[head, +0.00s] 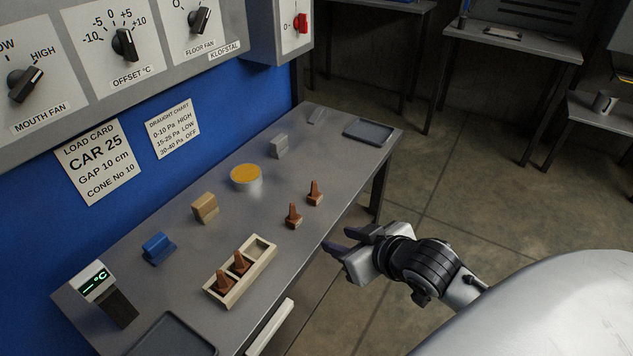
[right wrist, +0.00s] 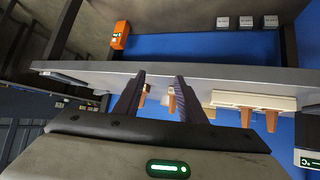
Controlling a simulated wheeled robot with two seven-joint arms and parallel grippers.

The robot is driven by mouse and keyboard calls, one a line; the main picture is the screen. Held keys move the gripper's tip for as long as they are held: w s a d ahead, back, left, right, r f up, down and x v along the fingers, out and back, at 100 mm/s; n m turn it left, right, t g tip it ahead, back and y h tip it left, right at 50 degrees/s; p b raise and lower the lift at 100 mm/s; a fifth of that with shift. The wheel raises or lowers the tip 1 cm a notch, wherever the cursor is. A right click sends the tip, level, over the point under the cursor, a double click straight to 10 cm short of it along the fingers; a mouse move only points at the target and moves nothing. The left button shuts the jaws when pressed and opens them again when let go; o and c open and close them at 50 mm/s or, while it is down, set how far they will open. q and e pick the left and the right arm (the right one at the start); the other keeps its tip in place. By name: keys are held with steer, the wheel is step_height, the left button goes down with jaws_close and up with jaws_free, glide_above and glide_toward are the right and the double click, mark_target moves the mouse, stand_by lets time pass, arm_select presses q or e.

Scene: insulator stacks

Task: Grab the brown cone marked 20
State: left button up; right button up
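Two brown cones stand loose on the grey table, one nearer (head: 294,216) and one farther back (head: 315,194). Two more brown cones, one at the front (head: 224,284) and one behind it (head: 241,265), stand in a pale wooden rack (head: 227,298). No number is readable on any cone. My right gripper (head: 337,239) is open and empty, off the table's right edge, to the right of the loose cones. In the right wrist view the scene is upside down; a loose cone (right wrist: 171,100) shows between the open fingers (right wrist: 160,76). My left gripper is not in view.
On the table (head: 150,300) are a blue block (head: 158,249), a tan block (head: 205,208), a yellow-topped tin (head: 246,178), a grey block (head: 279,146), a grey tray (head: 369,131) and a temperature display (head: 96,285). A control panel hangs above. Floor beside the table is free.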

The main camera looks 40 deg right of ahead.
mark_target(316, 187)
steer(key=w+d+r+t, duration=0.1)
steer(key=w, duration=0.2)
steer(key=w+d+r+t, duration=0.1)
steer(key=w, duration=0.2)
steer(key=w+d+r+t, duration=0.1)
steer(key=w+r, duration=0.1)
steer(key=w, duration=0.2)
steer(key=shift+d, duration=0.3)
steer(key=x, duration=0.5)
steer(key=shift+w+a+f+b, duration=0.1)
steer(key=shift+w+f+b, duration=0.15)
steer(key=shift+b, duration=0.05)
jaws_close()
